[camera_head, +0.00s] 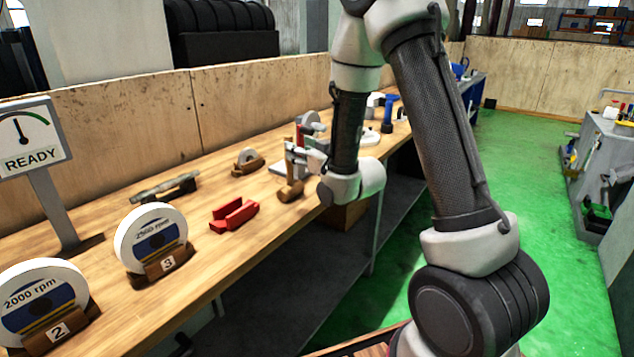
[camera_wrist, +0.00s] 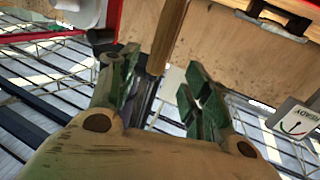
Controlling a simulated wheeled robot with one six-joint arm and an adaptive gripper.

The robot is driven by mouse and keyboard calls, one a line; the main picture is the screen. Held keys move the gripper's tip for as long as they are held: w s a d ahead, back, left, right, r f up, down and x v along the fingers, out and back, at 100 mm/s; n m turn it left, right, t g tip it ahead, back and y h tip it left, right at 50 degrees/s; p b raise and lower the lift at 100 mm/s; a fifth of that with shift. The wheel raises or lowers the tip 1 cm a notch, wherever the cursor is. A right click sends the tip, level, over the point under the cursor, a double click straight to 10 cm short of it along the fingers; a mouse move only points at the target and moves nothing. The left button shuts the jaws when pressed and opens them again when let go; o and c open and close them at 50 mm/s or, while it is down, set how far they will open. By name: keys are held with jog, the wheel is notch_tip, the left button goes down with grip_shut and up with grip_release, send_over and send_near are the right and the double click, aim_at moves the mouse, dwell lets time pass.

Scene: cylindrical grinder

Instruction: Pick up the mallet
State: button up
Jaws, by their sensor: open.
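The mallet's brown wooden head (camera_head: 291,191) rests on the workbench near its front edge in the head view. Its handle seems to stand upright above the head, largely hidden by my gripper (camera_head: 298,156). In the wrist view, a brown wooden bar that looks like the handle (camera_wrist: 170,30) comes down from the top edge toward the space between my fingertips (camera_wrist: 160,70). My gripper is open, with its fingers apart on either side of the bar's lower end. I cannot tell whether either finger touches it.
A red block (camera_head: 235,214), a small wheel on a wooden stand (camera_head: 248,161) and grinding wheels (camera_head: 150,240) marked 2 and 3 stand on the workbench (camera_head: 200,255). A READY gauge (camera_head: 30,140) stands at left. More equipment stands behind my gripper.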

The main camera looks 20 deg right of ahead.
send_over(290, 167)
jog(key=w, duration=0.1)
jog(key=shift+w+d+f, duration=0.15)
jog(key=shift+w+f, duration=0.05)
jog(key=shift+f, duration=0.15)
grip_shut()
